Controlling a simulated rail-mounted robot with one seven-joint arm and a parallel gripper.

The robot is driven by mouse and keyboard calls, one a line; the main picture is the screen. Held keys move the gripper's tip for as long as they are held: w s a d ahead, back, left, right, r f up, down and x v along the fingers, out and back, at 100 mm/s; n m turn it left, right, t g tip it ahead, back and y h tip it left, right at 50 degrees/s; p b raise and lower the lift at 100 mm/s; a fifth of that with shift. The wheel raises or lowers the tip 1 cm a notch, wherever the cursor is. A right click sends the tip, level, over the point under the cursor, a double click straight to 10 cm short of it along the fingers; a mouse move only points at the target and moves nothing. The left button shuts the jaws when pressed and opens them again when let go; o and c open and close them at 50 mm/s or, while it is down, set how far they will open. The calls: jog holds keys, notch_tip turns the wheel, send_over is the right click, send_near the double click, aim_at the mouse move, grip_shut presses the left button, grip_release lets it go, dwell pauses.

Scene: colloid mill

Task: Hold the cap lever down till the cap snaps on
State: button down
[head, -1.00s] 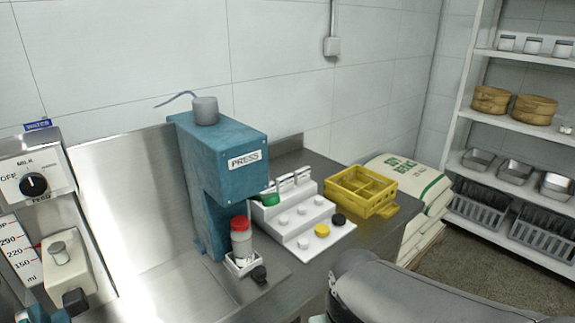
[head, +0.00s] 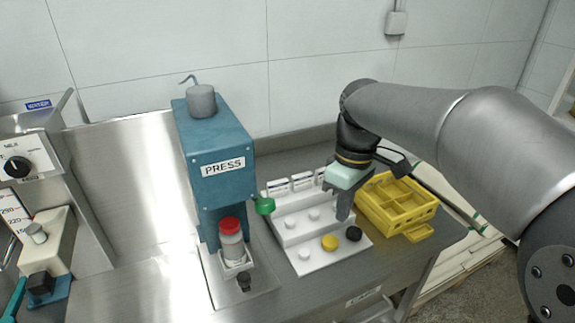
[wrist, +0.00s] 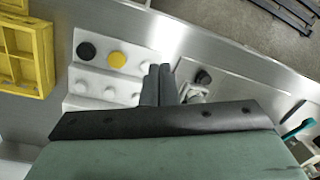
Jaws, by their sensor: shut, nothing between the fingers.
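The blue press (head: 213,170) stands against the back wall with its label facing me. A green knob (head: 264,206) sticks out at the press's right side, apparently the end of the lever; the rest of the lever is hidden. A bottle with a red cap (head: 230,224) stands upright in a white holder (head: 236,262) under the press head. I cannot tell whether the cap is seated. My gripper (head: 343,212) is shut and empty above the right part of the white stepped rack, to the right of the green knob and apart from it. Its closed fingers (wrist: 158,84) also show in the wrist view.
The white stepped rack (head: 309,258) holds a yellow cap (head: 330,242) and a black cap (head: 354,234). Bare steel counter lies left of the press.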

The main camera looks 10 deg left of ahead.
jog(key=w+a+r+n+g+p, duration=0.1)
jog(key=w+a+r+n+p, duration=0.1)
jog(key=w+a+r+n, duration=0.2)
jog(key=w+a+r+n+g+y+p, duration=0.1)
jog(key=w+a+r+n, duration=0.4)
jog(key=a+r+n, duration=0.2)
jog(key=a+n, duration=0.2)
jog(key=a, duration=0.2)
jog(key=shift+w+a+p, duration=0.15)
jog(key=shift+a+p, duration=0.15)
jog(key=shift+p, duration=0.1)
jog(key=shift+y, duration=0.3)
send_over(265, 203)
jog(key=w, duration=0.2)
jog(key=f, duration=1.1)
jog(key=shift+s+d+f, duration=0.2)
jog(key=shift+s+f, duration=0.05)
jog(key=shift+s+d+f, duration=0.15)
jog(key=shift+s+f, duration=0.05)
jog(key=shift+f, duration=0.55)
